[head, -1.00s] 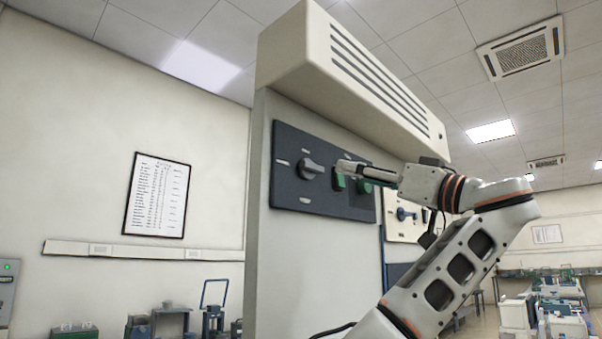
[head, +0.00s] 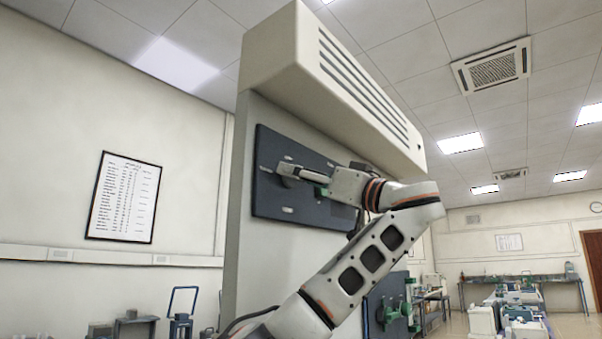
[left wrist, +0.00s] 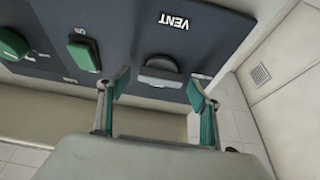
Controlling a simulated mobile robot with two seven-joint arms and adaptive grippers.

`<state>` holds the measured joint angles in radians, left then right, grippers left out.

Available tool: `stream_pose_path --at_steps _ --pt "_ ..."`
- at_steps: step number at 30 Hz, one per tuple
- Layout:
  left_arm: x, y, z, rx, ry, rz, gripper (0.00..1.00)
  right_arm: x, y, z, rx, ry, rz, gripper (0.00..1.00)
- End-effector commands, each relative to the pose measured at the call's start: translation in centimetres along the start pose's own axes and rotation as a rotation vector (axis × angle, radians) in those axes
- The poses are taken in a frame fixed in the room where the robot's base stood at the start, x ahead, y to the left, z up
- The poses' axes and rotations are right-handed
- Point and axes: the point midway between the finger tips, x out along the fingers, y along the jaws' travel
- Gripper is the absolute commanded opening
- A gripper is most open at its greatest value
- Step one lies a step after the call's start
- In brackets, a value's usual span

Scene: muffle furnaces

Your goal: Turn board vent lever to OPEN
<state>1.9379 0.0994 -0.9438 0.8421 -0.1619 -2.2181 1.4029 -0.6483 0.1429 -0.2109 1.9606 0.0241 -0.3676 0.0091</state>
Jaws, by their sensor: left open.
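The vent lever is a grey knob on the dark blue board (head: 268,206), partly hidden by my gripper in the head view. In the left wrist view the lever (left wrist: 160,72) is a rounded grey handle lying across the picture, beside the upside-down VENT label (left wrist: 174,21). My left gripper (head: 296,173) is at the board in front of the lever. In the left wrist view its green-padded fingers (left wrist: 158,88) are open, one on each side of the lever, with gaps showing. Contact is not visible. My right gripper is not in view.
Green switches (left wrist: 84,56) sit beside the lever on the same board. A cream vented hood (head: 335,85) overhangs the board. Another dark panel with green parts (head: 378,312) stands lower, behind my arm. Open floor and benches (head: 525,283) lie at the right.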

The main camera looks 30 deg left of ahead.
Motion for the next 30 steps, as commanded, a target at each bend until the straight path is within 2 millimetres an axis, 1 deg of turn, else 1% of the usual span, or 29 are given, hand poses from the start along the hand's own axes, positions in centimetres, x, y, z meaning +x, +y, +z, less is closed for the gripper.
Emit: stream_pose_path --at_steps 3,10,11,12,14,15,23,30 --pt "0.42 -0.02 -0.04 0.000 0.001 0.000 0.64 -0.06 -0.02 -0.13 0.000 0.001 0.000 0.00" --pt "0.45 0.01 0.02 0.000 0.001 0.000 0.64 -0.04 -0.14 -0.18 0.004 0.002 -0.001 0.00" --pt "0.45 0.01 0.03 0.000 0.001 0.000 0.56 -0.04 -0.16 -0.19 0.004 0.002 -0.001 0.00" --pt "0.45 0.01 0.02 0.000 0.000 0.000 0.46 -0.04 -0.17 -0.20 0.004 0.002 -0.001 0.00" --pt "0.45 0.01 0.02 0.000 0.000 0.000 0.30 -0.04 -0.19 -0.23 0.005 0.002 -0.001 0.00" --pt "0.45 0.01 0.02 0.000 0.000 0.000 0.25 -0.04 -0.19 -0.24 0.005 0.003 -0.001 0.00" --pt "0.44 0.02 0.08 0.009 -0.001 0.005 0.26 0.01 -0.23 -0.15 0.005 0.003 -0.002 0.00" --pt "0.36 0.06 0.26 0.091 -0.001 0.041 0.26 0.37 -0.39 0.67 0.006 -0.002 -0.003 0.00"
